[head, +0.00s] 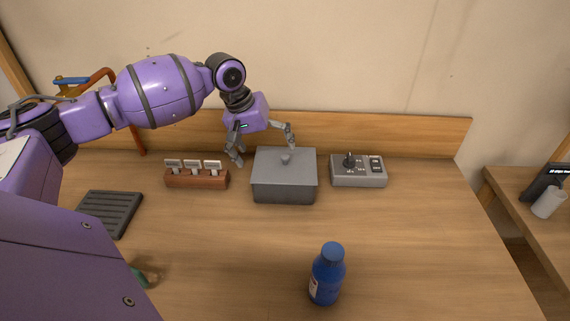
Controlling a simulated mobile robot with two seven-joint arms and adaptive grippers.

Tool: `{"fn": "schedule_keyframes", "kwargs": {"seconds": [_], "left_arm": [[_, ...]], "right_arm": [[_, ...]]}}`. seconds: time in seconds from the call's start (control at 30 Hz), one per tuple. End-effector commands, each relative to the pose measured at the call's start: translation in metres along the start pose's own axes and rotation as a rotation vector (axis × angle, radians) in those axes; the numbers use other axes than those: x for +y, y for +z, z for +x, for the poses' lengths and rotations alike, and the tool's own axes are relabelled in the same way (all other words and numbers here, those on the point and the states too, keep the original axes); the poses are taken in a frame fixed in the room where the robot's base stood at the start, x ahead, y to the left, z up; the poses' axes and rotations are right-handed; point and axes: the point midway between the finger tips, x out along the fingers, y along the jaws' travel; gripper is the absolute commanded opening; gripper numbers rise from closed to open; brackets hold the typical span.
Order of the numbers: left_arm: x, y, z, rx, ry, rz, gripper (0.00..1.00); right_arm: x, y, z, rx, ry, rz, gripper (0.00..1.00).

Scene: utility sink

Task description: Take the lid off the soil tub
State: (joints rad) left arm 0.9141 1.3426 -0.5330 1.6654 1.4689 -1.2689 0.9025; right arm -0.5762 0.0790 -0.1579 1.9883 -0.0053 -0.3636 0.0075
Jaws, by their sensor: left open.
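The soil tub (284,190) is a grey box standing near the back middle of the wooden table. My left gripper (264,157) is open over the tub's back left part. Nothing is held between the fingers. My right gripper is not in the head view.
A brown block with several white tags (197,179) stands left of the tub. A grey control box (358,171) stands right of it. A blue bottle (326,275) is at the front, and a dark ribbed tray (108,213) at left. The table's right side is clear.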

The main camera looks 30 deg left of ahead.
Motion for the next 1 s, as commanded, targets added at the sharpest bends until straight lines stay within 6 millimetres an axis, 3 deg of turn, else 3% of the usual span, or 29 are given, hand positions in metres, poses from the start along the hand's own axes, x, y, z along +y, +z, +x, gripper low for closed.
{"fn": "schedule_keyframes", "kwargs": {"seconds": [0.1,0.33,0.7,1.0], "left_arm": [[0.001,0.001,0.017,-0.001,0.000,0.001,1.00],[0.001,0.000,0.019,0.001,0.000,0.002,1.00],[0.000,0.000,0.019,0.000,0.000,0.002,0.53],[0.001,0.000,0.017,0.001,0.000,0.002,0.53]], "right_arm": [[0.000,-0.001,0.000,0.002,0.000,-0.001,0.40],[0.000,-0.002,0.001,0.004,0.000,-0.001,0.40],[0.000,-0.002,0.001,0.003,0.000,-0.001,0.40],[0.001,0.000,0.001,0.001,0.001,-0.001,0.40]]}}
